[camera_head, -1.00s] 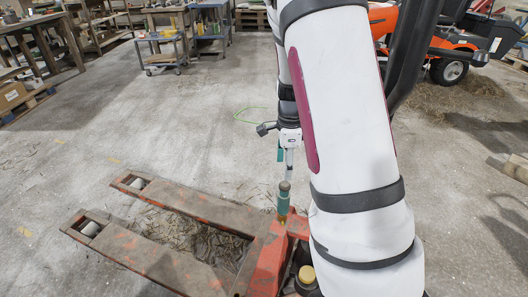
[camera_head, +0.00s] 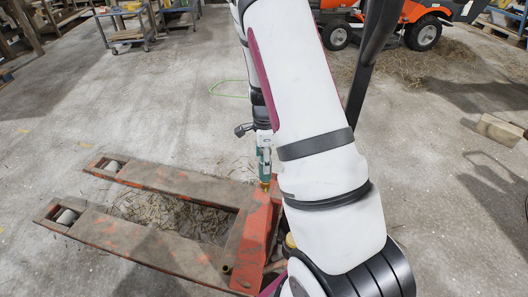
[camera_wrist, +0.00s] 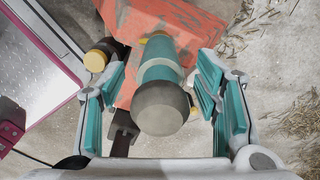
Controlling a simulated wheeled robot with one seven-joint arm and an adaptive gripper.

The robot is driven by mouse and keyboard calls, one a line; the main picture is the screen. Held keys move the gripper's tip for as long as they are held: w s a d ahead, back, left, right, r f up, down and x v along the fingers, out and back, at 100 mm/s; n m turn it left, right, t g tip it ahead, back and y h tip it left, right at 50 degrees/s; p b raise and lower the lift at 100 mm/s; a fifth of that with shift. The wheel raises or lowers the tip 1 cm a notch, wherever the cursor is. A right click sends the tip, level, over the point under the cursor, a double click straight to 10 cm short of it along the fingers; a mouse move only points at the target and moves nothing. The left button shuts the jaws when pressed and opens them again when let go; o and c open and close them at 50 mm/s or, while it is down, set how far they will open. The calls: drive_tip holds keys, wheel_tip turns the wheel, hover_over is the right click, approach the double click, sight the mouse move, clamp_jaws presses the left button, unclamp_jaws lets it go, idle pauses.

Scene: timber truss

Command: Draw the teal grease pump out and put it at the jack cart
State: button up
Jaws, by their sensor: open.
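The teal grease pump (camera_wrist: 160,72) has a rounded grey top and stands upright on the worn orange pallet jack (camera_wrist: 150,20). The pump's foot is hidden from above in the wrist view. My gripper (camera_wrist: 162,90) is open, with one teal-padded finger on each side of the pump and a visible gap on both sides. In the head view my gripper (camera_head: 264,153) is right over the pump (camera_head: 265,181), mostly covering it. The pallet jack's body (camera_head: 250,235) and two forks also show there. I cannot tell which thing is the jack cart.
A small grey wheeled cart (camera_head: 128,38) stands at the far left, near the shelving. A yellow-capped dark part (camera_wrist: 97,60) sits close to my left finger. An orange mower (camera_head: 395,22) is at the back right. Open concrete floor lies left and behind the pallet jack.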

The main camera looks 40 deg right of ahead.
drive_tip(key=shift+f, duration=0.5)
clamp_jaws()
drive_tip(key=shift+r+p, duration=0.55)
drive_tip(key=shift+r, duration=0.1)
idle(0.4)
drive_tip(key=c, duration=0.9)
unclamp_jaws()
clamp_jaws()
